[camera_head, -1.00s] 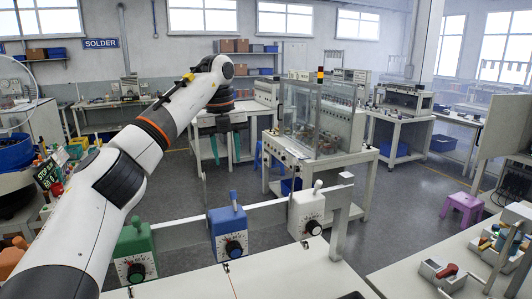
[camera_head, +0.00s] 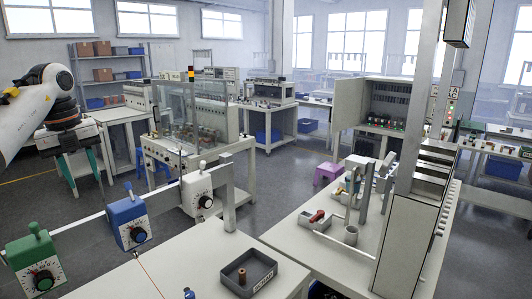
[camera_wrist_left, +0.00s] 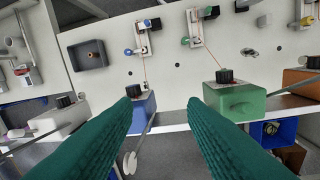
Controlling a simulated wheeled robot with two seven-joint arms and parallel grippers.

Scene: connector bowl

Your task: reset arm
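My left arm (camera_head: 25,118) comes in from the left edge of the head view, raised above the floor beyond the row of coloured boxes. My left gripper (camera_head: 87,175) hangs downward with its two teal fingers spread apart. In the left wrist view the gripper (camera_wrist_left: 162,102) is open, with nothing between its fingers. The blue box (camera_wrist_left: 142,110) and the green box (camera_wrist_left: 236,102) lie beyond the fingers in that view, and I see no contact. My right gripper is not in view.
The head view shows the green box (camera_head: 35,264), blue box (camera_head: 130,224) and white box (camera_head: 196,190) along a rail. A dark grey tray (camera_head: 262,264) holding a small brown part sits on the near bench. A purple stool (camera_head: 328,173) stands on the floor.

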